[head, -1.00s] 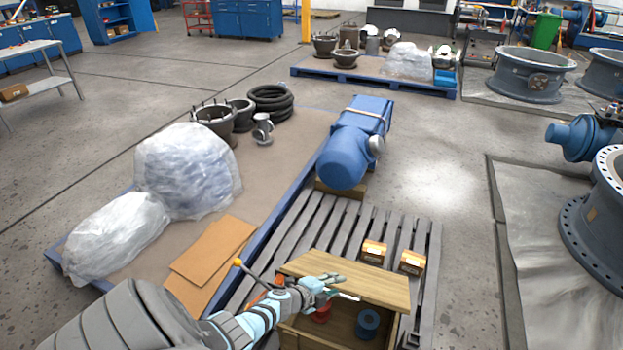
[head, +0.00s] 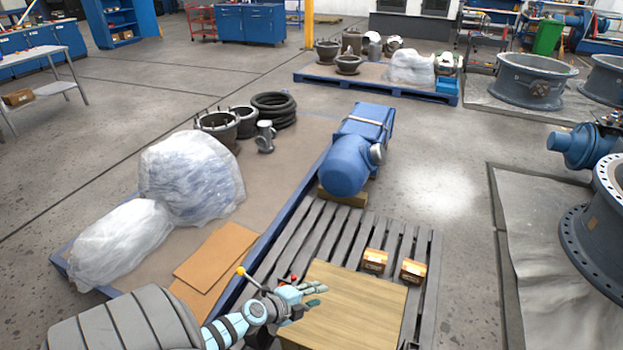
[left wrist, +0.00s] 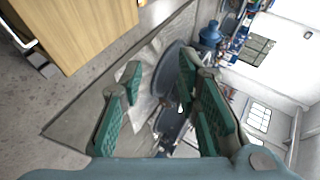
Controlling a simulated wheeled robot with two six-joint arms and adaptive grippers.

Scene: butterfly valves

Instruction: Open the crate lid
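The wooden crate lid (head: 352,304) lies down over the crate in the head view, its broad top showing and the inside hidden. The crate's lower part is cut off by the picture's bottom edge. My left gripper (head: 311,295) is at the lid's left edge in the head view; I cannot tell whether it touches. In the left wrist view its fingers (left wrist: 160,82) are apart with nothing between them. A wooden panel of the crate (left wrist: 85,30) shows at the upper left there, with a metal handle (left wrist: 18,36) at its edge. My right gripper is not in view.
The crate stands on a grey slatted pallet (head: 322,226). A blue motor (head: 350,160) is farther back. Wrapped bundles (head: 190,178) and cardboard sheets (head: 215,255) lie to the left.

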